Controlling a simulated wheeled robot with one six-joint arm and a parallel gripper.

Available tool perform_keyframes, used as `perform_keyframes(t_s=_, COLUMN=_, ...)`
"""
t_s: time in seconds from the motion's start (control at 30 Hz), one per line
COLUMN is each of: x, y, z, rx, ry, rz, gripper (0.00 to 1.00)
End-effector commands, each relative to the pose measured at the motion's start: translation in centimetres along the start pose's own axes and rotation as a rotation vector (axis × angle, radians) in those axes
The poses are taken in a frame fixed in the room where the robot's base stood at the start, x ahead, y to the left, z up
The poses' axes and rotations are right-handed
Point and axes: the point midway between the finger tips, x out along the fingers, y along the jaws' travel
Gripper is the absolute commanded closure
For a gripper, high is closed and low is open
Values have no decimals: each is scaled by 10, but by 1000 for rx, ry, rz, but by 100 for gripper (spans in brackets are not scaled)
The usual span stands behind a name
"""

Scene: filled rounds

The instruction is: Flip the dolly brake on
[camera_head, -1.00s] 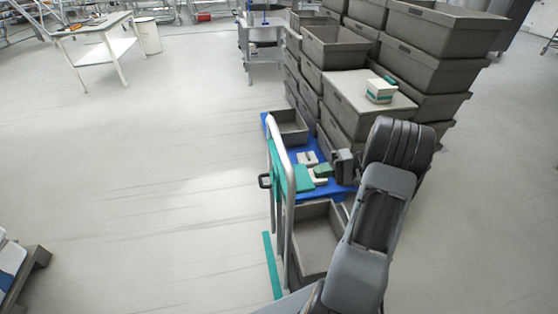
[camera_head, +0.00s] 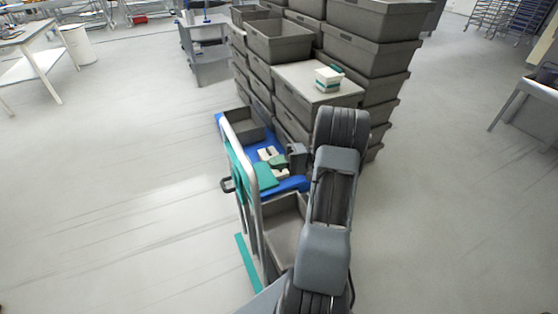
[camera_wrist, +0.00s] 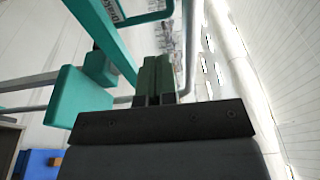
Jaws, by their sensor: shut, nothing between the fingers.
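The dolly has a blue deck (camera_head: 293,184) and a silver tube frame with a teal panel (camera_head: 236,165), left of my arm in the head view. My gripper (camera_head: 298,157) is over the deck, partly hidden by my arm. In the wrist view, its dark green fingers (camera_wrist: 155,80) are shut and empty. A teal block (camera_wrist: 75,98) and a teal bar (camera_wrist: 102,38) show left of them; whether anything touches is unclear.
Grey bins (camera_head: 280,40) are stacked high behind the dolly, with a white and teal box (camera_head: 328,79) on one. Open grey crates (camera_head: 285,225) and small white and teal boxes are on the dolly. Floor on the left is clear.

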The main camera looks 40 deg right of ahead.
Motion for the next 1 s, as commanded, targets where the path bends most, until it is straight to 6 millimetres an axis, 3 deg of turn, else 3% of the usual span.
perform_keyframes(t_s=0.2, x=44, y=-3, z=0, rx=1, ry=-4, rz=0, gripper=100)
perform_keyframes(t_s=0.5, x=85, y=-2, z=1, rx=1, ry=-3, rz=1, gripper=100)
perform_keyframes(t_s=0.73, x=98, y=0, z=0, rx=0, ry=-1, rz=1, gripper=100)
perform_keyframes(t_s=1.0, x=100, y=0, z=0, rx=0, ry=0, rz=1, gripper=100)
